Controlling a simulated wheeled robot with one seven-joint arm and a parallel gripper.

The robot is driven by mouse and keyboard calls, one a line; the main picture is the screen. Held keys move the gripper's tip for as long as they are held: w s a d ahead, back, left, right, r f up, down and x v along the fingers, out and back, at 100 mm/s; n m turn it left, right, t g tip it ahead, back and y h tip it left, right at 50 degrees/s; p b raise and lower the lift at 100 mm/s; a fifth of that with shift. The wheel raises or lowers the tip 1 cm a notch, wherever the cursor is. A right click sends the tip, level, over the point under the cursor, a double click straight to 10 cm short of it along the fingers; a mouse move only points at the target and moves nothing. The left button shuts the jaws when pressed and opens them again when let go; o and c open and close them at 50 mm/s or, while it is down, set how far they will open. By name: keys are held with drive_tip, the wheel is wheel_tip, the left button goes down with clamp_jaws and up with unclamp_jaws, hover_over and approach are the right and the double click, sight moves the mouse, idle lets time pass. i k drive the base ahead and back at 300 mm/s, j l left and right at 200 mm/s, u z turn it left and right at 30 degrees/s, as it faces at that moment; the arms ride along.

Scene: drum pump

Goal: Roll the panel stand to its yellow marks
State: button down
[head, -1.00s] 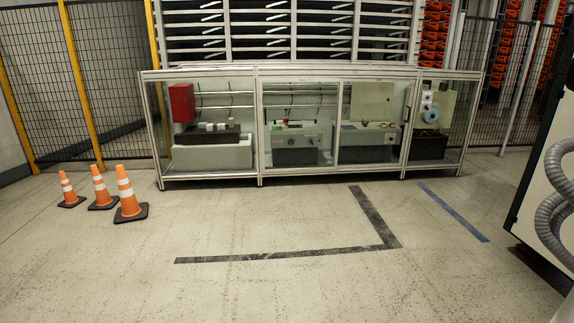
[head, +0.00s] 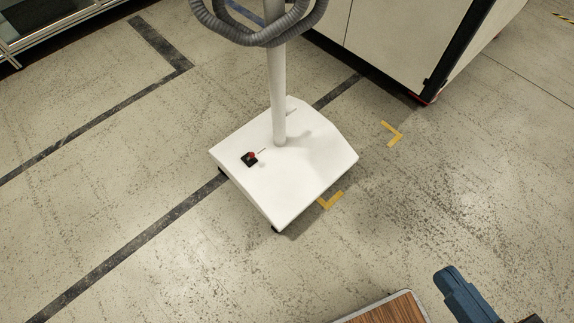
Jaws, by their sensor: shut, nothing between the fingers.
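The panel stand's white base (head: 310,165) stands on the floor in the middle of the head view. Its white post (head: 278,95) rises out of the top of the picture, past a looped grey hose (head: 265,32). A small black and red fitting (head: 250,158) sits on the base. One yellow corner mark (head: 330,201) lies right at the base's lower right edge. Another yellow corner mark (head: 392,134) lies on bare floor to the right of the base. Any further marks are out of sight. My gripper is not in view.
A white cabinet (head: 400,40) stands behind the stand at the upper right. Black floor tape (head: 130,245) runs under the base. A wood-topped surface (head: 393,310) and a dark blue part (head: 460,293) show at the bottom. The floor right of the base is clear.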

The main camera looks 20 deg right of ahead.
sight(300, 153)
drive_tip(key=k+l+z, duration=0.3)
drive_tip(key=i+j, duration=0.45)
drive_tip(key=j, duration=0.3)
drive_tip(key=i+j+z, duration=0.1)
drive_tip(key=i+j, duration=0.35)
drive_tip(key=j, duration=0.25)
